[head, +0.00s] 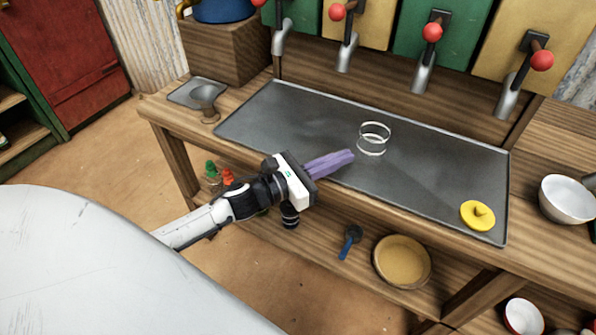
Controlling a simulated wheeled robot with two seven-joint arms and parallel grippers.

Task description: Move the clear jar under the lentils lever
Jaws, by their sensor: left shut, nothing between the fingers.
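The clear jar (373,139) stands on the dark metal tray (270,118) set in the counter, near its middle. Several dispensers with metal spouts and red-knobbed levers line the back above the tray; one lever (432,33) is on a green panel. No labels are readable, so I cannot tell which is the lentils lever. My left gripper (350,156) has purple fingers, is shut and empty, and is over the tray's front part, just left of and nearer than the jar, apart from it in the picture. My right gripper is not in view.
A yellow lid (478,215) lies at the tray's front right. A tan bowl (402,262) and blue scoop (350,242) are on the lower shelf.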

